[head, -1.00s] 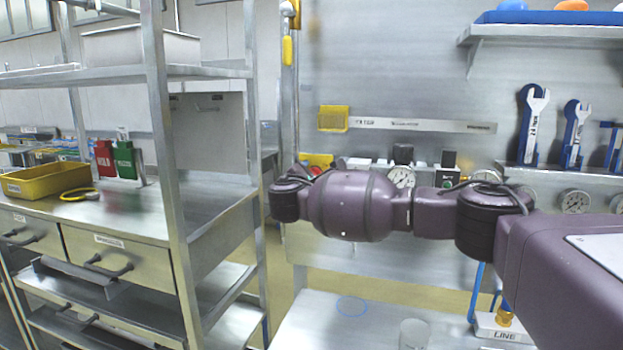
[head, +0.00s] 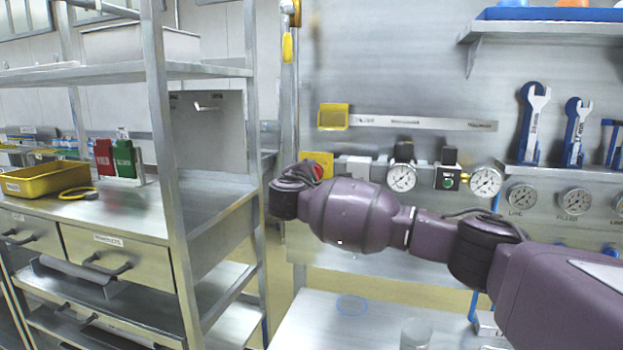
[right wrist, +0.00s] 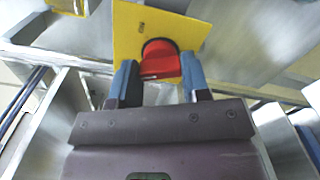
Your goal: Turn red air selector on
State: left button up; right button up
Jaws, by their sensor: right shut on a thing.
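The red air selector (right wrist: 160,60) is a red knob on a square yellow plate (right wrist: 185,27) in the right wrist view. In the head view the plate (head: 326,158) and a bit of the red knob (head: 317,171) show just above my right forearm. My right gripper (right wrist: 159,76) is shut on the knob, with one blue-grey finger on each side of it. In the head view this gripper is hidden behind my wrist. I cannot tell the knob's on or off position. My left gripper is not in view.
Right of the selector, pressure gauges (head: 402,177) and valve blocks line the steel wall panel. A steel shelf rack (head: 160,130) stands close on the left. Below my arm is a steel bench (head: 310,325) with a clear cup (head: 415,333). Wrenches (head: 534,115) hang at right.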

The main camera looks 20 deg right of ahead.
pick_arm(q)
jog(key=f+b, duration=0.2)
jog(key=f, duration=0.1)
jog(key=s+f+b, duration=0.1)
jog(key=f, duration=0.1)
jog(key=shift+b, duration=0.35)
pick_arm(e)
jog(key=m, duration=1.3)
jog(key=shift+f+m, duration=0.25)
jog(key=shift+m, duration=0.15)
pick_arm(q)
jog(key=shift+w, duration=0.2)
pick_arm(e)
jog(key=o, duration=0.9)
jog(key=shift+r, duration=0.1)
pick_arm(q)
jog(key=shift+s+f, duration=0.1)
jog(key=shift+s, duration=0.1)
pick_arm(e)
jog(key=shift+o, duration=0.2)
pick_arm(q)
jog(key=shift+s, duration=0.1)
pick_arm(e)
jog(key=shift+s+a, duration=0.1)
